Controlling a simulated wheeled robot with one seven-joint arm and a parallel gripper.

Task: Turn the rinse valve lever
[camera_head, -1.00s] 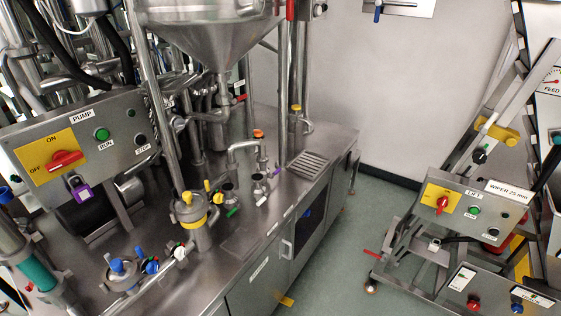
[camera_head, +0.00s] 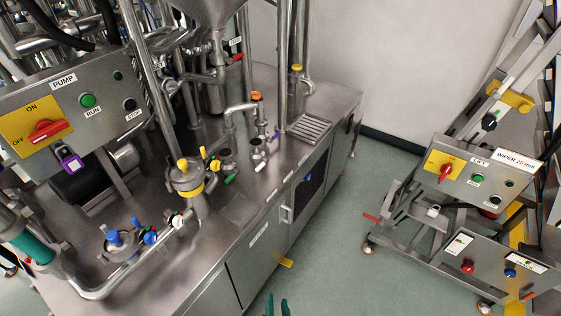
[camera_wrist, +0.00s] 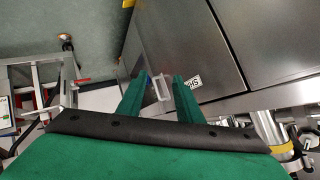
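Several coloured valve levers stand on the steel bench: a blue one (camera_head: 150,237), a yellow one (camera_head: 214,166), a green one (camera_head: 231,178), an orange one (camera_head: 257,96) and a red one (camera_head: 238,57). I cannot read a label that marks one as the rinse valve lever. My gripper (camera_head: 277,304) shows only as green fingertips at the bottom edge in the head view, in front of the cabinet and apart from all levers. In the wrist view its green fingers (camera_wrist: 160,80) are spread with nothing between them, facing the cabinet doors.
The steel bench (camera_head: 225,225) has cabinet doors with a handle (camera_head: 287,214). A pump panel (camera_head: 75,115) stands at the left. A lift panel (camera_head: 475,178) on a wheeled frame stands at the right. Green floor (camera_head: 345,240) between them is clear.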

